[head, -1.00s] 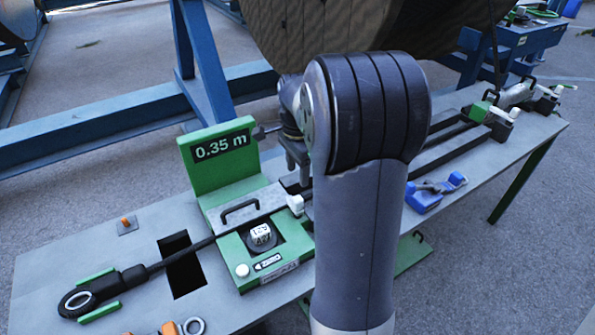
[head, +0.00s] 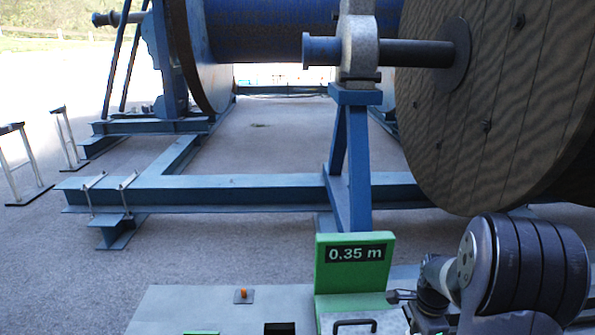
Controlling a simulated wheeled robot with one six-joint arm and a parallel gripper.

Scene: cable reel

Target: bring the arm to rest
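My arm shows at the lower right of the head view, its big dark joint in front. My gripper (head: 424,318) is partly seen at the bottom, just right of the green display stand (head: 343,283). Its fingertips are hidden or cut off by the frame edge, so I cannot tell whether it is open or holds anything. The display reads 0.35 m. A black handle (head: 354,323) lies below it on the measuring unit.
The grey bench top (head: 215,308) runs along the bottom edge, with a small orange knob (head: 243,293) on it. A large wooden reel (head: 480,110) stands behind my arm. A blue steel frame (head: 250,190) spans the floor behind the bench.

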